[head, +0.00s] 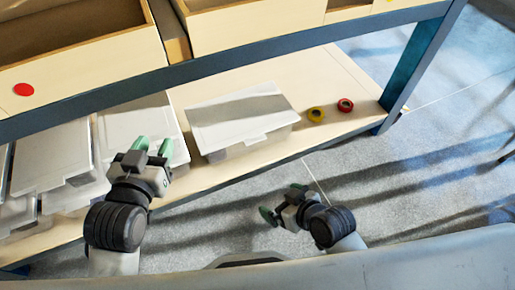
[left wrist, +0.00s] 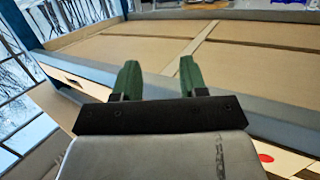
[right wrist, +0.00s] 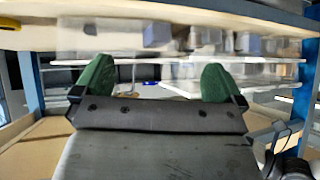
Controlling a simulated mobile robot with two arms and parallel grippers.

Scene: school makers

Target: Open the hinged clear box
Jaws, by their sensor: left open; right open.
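Several clear boxes with whitish lids stand on the lower shelf in the head view. One box (head: 240,115) stands right of the middle with its lid down. Another box (head: 118,118) is left of it, and a third (head: 52,160) is further left; I cannot tell which has the hinge. My left gripper (head: 153,145) is open and empty, overlapping the front of the second box in the picture; contact cannot be told. Its green fingers also show in the left wrist view (left wrist: 160,78). My right gripper (head: 282,202) is open and empty over the floor, in front of the shelf. It also shows in the right wrist view (right wrist: 158,80).
Yellow tape (head: 316,114) and red tape (head: 345,105) lie right of the boxes. A blue frame beam (head: 230,66) and wooden drawers (head: 85,75) sit above the lower shelf. A blue leg (head: 410,75) stands at the right. The floor (head: 400,180) in front is clear.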

